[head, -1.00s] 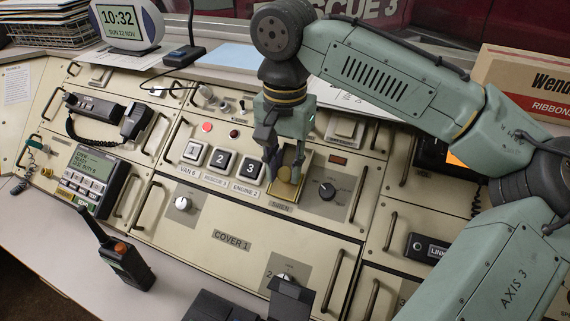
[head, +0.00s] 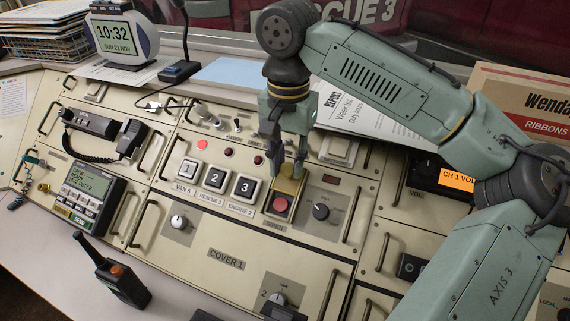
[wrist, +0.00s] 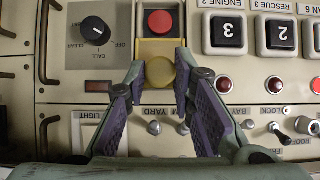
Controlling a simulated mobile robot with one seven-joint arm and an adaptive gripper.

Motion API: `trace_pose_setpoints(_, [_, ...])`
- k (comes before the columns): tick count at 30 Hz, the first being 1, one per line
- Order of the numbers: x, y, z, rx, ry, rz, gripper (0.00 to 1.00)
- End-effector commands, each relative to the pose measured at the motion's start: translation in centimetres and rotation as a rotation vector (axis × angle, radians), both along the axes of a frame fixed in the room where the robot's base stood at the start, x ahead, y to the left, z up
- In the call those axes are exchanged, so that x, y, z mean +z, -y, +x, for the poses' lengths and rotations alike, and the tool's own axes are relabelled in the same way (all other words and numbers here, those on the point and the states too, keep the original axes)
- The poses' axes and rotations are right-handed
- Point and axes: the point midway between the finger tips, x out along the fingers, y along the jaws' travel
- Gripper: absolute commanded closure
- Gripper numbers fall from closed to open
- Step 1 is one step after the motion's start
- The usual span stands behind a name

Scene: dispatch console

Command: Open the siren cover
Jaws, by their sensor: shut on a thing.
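The siren cover (head: 291,184) is a yellow flap above the SIREN label. It stands raised at its far side, and the red siren button (head: 281,205) below it is exposed. In the wrist view the cover (wrist: 160,72) shows a round yellow knob, with the red button (wrist: 160,22) beyond it. My gripper (head: 286,172) comes down from above at the cover. In the wrist view my gripper's two fingers (wrist: 161,68) are on either side of the cover, shut on it. The fingers hide part of the cover in the head view.
White keys 1, black keys 2 and 3 (head: 244,187) stand just left of the siren. A black rotary knob (head: 321,211) is close on its right. Metal handles (head: 327,291) stick up around the panels.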

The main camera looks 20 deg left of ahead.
Motion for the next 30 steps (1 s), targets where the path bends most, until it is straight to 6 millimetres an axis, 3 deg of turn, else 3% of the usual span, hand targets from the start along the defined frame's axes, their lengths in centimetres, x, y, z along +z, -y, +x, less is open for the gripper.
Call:
trace_pose_setpoints(6, [-0.2, 0.0, 0.1, -0.001, 0.002, 0.002, 1.00])
trace_pose_setpoints(7, [-0.2, 0.0, 0.1, -0.001, 0.002, 0.002, 0.76])
trace_pose_setpoints(16, [-0.2, 0.0, 0.0, 0.000, 0.001, 0.001, 0.56])
trace_pose_setpoints(25, [-0.1, 0.0, 0.0, -0.001, 0.001, 0.001, 0.56])
trace_pose_setpoints(30, [1.6, -0.1, 0.0, 0.000, 0.002, 0.002, 0.56])
